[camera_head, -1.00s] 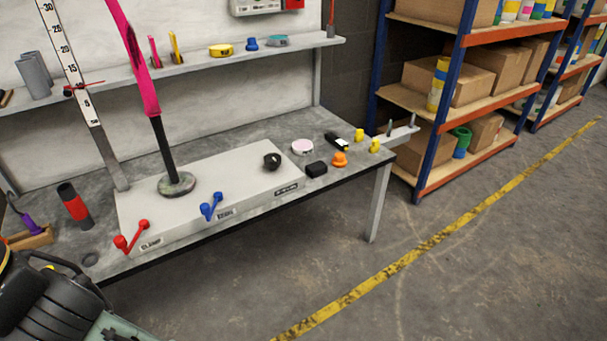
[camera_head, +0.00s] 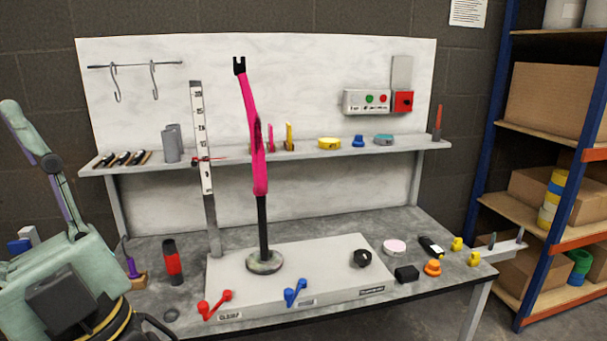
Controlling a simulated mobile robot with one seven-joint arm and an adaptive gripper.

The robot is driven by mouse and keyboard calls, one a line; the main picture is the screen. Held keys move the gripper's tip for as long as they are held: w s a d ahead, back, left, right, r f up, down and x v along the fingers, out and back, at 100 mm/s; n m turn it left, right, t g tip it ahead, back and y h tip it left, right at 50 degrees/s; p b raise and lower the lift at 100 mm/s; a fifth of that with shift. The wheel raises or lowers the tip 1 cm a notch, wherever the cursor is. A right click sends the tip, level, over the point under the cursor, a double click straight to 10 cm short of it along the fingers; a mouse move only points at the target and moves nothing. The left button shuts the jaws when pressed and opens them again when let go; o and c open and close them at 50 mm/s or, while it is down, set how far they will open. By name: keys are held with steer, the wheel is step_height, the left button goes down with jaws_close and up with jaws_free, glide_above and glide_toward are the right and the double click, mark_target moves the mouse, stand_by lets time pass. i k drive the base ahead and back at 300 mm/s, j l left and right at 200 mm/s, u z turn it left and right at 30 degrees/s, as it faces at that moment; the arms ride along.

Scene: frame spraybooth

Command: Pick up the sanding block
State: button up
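A small black rectangular block (camera_head: 407,273) lies on the grey bench top, just right of the light grey raised plate. It looks like the sanding block, though its surface is too small to make out. It sits left of an orange knob-like piece (camera_head: 432,267) and in front of a pale pink disc (camera_head: 394,247). Nothing covers it and nothing holds it. My gripper is not in view.
The raised plate (camera_head: 235,290) carries red and blue levers, a black knob and a pink-wrapped upright post (camera_head: 262,190). A shelf (camera_head: 300,155) runs behind. Blue-orange racking (camera_head: 540,230) stands right.

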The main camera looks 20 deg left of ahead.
mark_target(406, 274)
steer(key=i+j+z, duration=0.1)
steer(key=i, duration=0.4)
steer(key=i+j+z, duration=0.15)
steer(key=i, duration=0.35)
steer(key=i+j+z, duration=0.1)
steer(key=i+j, duration=0.2)
steer(key=i, duration=0.2)
steer(key=i+j, duration=0.25)
steer(key=j, duration=0.15)
steer(key=i+j, duration=0.25)
steer(key=j, duration=0.1)
